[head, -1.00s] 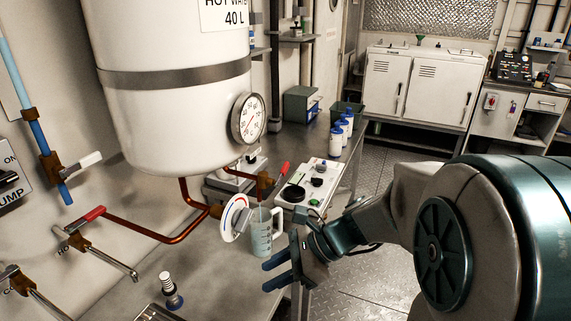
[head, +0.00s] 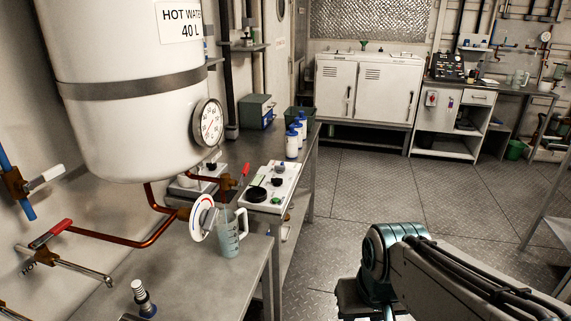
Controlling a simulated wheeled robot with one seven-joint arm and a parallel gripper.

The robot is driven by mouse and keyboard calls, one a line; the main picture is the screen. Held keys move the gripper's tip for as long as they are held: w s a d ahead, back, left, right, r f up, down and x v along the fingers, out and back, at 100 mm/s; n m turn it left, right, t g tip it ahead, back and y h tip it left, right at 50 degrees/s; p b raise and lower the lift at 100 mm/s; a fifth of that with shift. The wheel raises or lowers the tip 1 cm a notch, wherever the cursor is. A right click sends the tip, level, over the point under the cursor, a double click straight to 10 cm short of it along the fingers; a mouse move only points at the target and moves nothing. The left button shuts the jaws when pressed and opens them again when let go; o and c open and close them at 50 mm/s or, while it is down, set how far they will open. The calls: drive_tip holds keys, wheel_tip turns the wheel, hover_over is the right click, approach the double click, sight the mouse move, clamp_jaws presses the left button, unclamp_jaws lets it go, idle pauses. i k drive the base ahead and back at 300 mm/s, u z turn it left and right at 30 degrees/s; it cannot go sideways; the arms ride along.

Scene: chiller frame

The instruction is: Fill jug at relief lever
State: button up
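The clear jug with measuring marks (head: 231,236) stands upright on the steel bench (head: 215,288), near its front edge. A white round dial (head: 202,217) is just left of the jug and overlaps it in the picture. A red lever (head: 246,170) sits on a brass valve below the white hot water tank (head: 120,125); I cannot tell for sure that it is the relief lever. My arm is at the lower right, well apart from the jug. A dark end part of it, perhaps my gripper (head: 362,299), shows, but its fingers cannot be made out.
A second red lever (head: 52,233) marks the hot tap at left. A white panel with black knobs (head: 270,190) lies behind the jug. Several blue-capped bottles (head: 295,138) stand farther back on the bench. The metal floor (head: 400,185) right of the bench is open.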

sight(245, 170)
drive_tip(key=z, duration=0.8)
drive_tip(key=i, duration=0.7)
drive_tip(key=u, duration=1.05)
drive_tip(key=i, duration=0.45)
drive_tip(key=u, duration=0.45)
